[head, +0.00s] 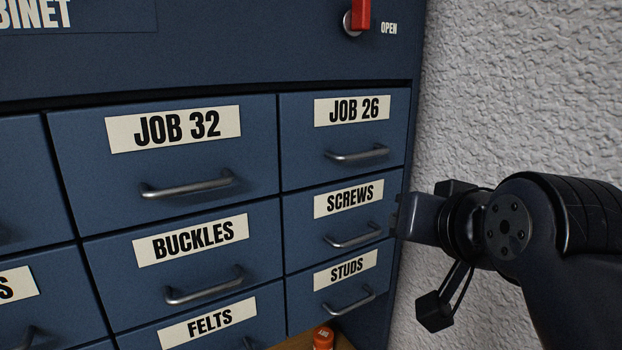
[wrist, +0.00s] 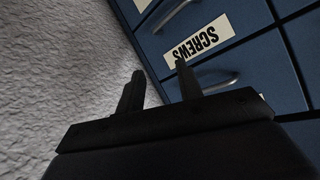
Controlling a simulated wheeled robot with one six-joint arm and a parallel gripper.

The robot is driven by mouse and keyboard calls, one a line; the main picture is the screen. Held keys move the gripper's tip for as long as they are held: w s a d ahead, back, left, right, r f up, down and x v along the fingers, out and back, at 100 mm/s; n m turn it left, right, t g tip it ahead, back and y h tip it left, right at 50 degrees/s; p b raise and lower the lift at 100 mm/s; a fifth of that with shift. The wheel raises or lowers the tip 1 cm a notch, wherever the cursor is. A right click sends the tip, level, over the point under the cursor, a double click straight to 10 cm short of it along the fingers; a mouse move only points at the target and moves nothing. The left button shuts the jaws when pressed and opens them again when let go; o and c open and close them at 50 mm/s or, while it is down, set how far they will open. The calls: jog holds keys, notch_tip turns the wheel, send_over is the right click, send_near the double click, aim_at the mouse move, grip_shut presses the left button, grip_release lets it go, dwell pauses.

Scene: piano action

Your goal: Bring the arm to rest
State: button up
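My gripper (head: 398,215) is at the right in the head view, level with the SCREWS drawer (head: 300,225) and close to the cabinet's right edge. In the wrist view my gripper (wrist: 158,85) shows two dark fingers standing apart with nothing between them. The right finger overlaps the SCREWS drawer front near its label (wrist: 200,40), and the left finger is over the pale wall. Whether a finger touches the cabinet cannot be told.
The blue cabinet (head: 230,65) has shut drawers with metal handles. A red lever (head: 361,14) points up beside OPEN. A rough pale wall (head: 500,80) lies right of the cabinet. A small orange object (head: 323,338) stands on a wooden surface below.

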jog(key=shift+w+a+r+m, duration=0.1)
jog(key=shift+w+r+m, duration=0.15)
jog(key=shift+r, duration=0.35)
jog(key=shift+w+r+m, duration=0.15)
jog(key=shift+w+r, duration=0.15)
jog(key=shift+r, duration=0.25)
